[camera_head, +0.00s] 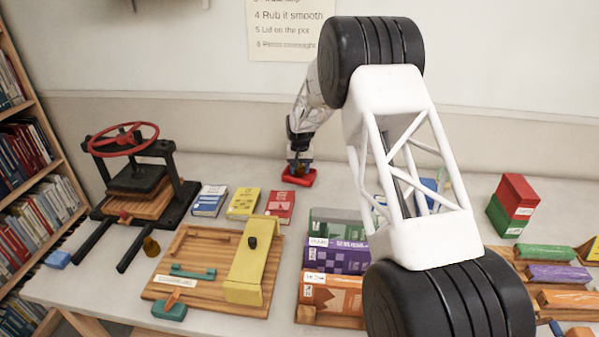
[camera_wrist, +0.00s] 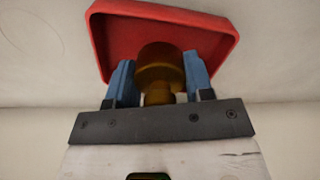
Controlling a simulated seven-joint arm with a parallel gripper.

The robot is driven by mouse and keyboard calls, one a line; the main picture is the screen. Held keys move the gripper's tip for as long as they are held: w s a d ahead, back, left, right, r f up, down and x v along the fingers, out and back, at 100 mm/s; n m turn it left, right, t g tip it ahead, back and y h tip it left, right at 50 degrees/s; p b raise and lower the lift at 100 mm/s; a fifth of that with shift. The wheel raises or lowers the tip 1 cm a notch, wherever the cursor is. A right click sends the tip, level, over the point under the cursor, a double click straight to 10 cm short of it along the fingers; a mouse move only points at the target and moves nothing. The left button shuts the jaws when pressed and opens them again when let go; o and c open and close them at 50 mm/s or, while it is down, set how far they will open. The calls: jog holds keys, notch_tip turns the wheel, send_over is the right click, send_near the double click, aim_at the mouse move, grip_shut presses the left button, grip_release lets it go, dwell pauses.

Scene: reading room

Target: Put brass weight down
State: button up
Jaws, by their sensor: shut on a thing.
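My gripper (camera_head: 299,163) is at the back of the table, over a small red tray (camera_head: 297,180). In the wrist view its blue fingers are shut on a brass weight (camera_wrist: 160,65), one on each side. The red tray (camera_wrist: 110,45) surrounds the weight in that view. I cannot tell whether the weight touches the tray floor. In the head view the weight is mostly hidden by my gripper.
A book press with a red wheel (camera_head: 123,139) stands at left. A second small brass-coloured piece (camera_head: 151,246) is near it. Books (camera_head: 337,256) and a wooden board (camera_head: 200,281) fill the front.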

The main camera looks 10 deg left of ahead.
jog(key=shift+f, duration=0.6)
jog(key=shift+f, duration=0.1)
jog(key=o, duration=1.3)
notch_tip(320, 180, up, 12)
jog(key=shift+d, duration=0.1)
dwell(0.5)
